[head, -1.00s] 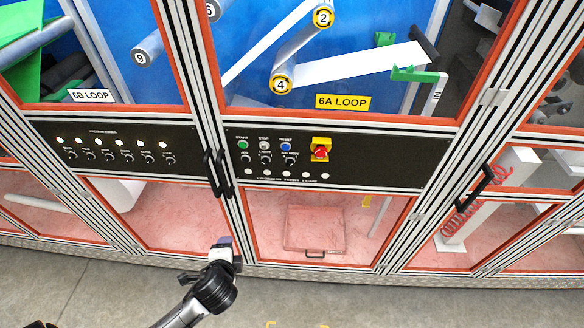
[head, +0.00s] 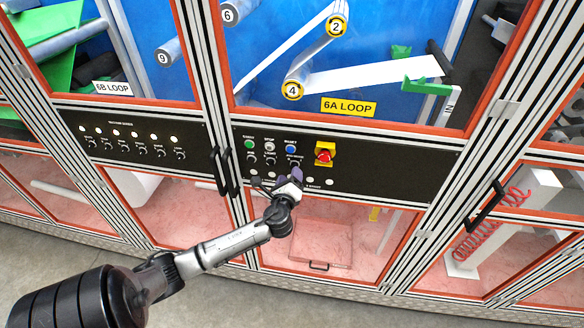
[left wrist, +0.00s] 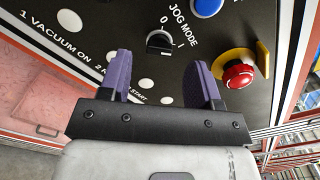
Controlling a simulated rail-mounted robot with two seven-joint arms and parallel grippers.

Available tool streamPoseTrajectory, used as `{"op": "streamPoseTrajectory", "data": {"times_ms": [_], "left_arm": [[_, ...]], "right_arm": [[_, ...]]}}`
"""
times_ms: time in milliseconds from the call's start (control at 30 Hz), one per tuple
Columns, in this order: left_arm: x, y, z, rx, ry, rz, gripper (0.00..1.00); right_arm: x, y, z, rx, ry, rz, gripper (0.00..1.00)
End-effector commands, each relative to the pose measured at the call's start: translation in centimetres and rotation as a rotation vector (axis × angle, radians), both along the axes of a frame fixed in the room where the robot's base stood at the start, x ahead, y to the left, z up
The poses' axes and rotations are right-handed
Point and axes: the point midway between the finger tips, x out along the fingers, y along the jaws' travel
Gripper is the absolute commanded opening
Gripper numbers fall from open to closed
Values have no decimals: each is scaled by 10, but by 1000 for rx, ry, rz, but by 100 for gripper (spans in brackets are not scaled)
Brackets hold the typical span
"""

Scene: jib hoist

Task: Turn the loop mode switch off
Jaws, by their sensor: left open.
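The black control panel (head: 400,171) under the 6A LOOP window carries a row of small rotary switches below its buttons. Their labels are too small to read in the head view, so I cannot tell surely which is the loop mode switch; the middle switch (head: 271,160) shows clear of my gripper. My left gripper (head: 284,181) is open and empty in front of the panel, just below the right-hand switch. In the left wrist view, the JOG MODE switch (left wrist: 159,43), marked 0 and I, lies ahead between the open purple fingers (left wrist: 160,72). No loop mode label is readable there.
A red emergency stop (head: 324,156) on a yellow base sits right of the switches, close to the right finger in the wrist view (left wrist: 239,74). A blue button (head: 291,149) is above. Black door handles (head: 222,172) stick out at the left.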

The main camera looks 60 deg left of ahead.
Motion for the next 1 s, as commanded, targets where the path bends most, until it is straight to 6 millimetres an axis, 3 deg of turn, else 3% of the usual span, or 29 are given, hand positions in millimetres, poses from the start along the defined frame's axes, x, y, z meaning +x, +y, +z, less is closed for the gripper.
{"op": "streamPoseTrajectory", "data": {"times_ms": [300, 767, 1000], "left_arm": [[23, 26, 0, -2, -1, 1, 57], [27, 31, 0, -2, -1, 0, 57], [27, 31, 0, -2, -1, 0, 34]], "right_arm": [[0, -2, 5, -5, 0, 3, 0], [-1, -2, 5, -8, 2, 4, 0], [-1, -2, 5, -5, 1, 2, 0]]}}
